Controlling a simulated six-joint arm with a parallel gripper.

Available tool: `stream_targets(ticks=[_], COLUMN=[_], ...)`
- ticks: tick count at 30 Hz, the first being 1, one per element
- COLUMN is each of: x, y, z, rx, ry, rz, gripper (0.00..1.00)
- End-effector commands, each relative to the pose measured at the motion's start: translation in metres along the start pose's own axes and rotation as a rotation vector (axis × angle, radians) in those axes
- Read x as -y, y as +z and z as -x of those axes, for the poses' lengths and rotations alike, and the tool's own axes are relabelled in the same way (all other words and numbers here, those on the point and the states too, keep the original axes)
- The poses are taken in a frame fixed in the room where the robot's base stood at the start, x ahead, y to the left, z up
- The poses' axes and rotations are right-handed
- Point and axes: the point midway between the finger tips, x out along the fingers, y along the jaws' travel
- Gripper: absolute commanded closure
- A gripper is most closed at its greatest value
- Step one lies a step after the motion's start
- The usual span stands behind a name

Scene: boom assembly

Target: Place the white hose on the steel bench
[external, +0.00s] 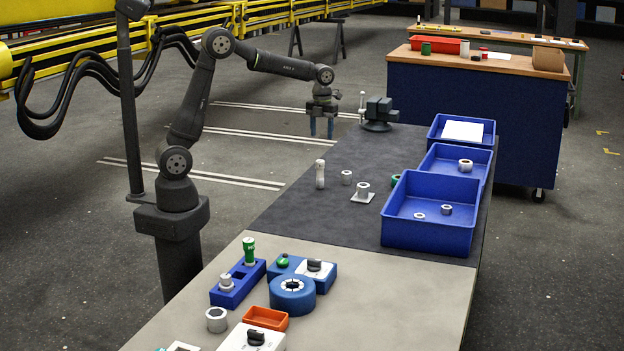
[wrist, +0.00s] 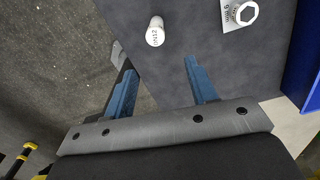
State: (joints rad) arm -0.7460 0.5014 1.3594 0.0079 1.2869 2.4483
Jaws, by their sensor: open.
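A slim white cylinder (external: 320,174), which looks like the white hose, stands upright on the dark grey part of the bench (external: 300,215), near its left edge. In the wrist view the white cylinder (wrist: 155,31) shows dark lettering and lies beyond my fingertips. My gripper (external: 321,126) points down, open and empty, above and behind the cylinder in the external view. Its two blue fingers (wrist: 160,72) are wide apart in the wrist view with nothing between them.
A short white ring (external: 346,177) and a white plate with a fitting (external: 362,191) stand beside the cylinder. Blue bins (external: 430,237) line the right side; a vise (external: 378,113) stands at the far end. Blue fixtures (external: 292,294) and an orange tray (external: 265,318) crowd the front left.

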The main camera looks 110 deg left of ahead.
Motion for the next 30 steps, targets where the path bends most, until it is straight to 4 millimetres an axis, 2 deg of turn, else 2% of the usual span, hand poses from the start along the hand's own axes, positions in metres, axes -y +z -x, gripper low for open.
stream_targets(ticks=[6,20,23,25,30], x=[0.0,-0.001,-0.006,-0.013,-0.038], y=[0.0,0.0,-0.001,-0.004,-0.018], z=[0.017,0.016,0.006,-0.007,-0.054], rx=[0.0,-0.004,-0.041,-0.1,-0.34], ry=[0.0,0.0,-0.003,-0.008,0.004], rz=[0.0,0.007,0.077,0.192,0.661], gripper=[0.52,0.52,0.52,0.52,0.52])
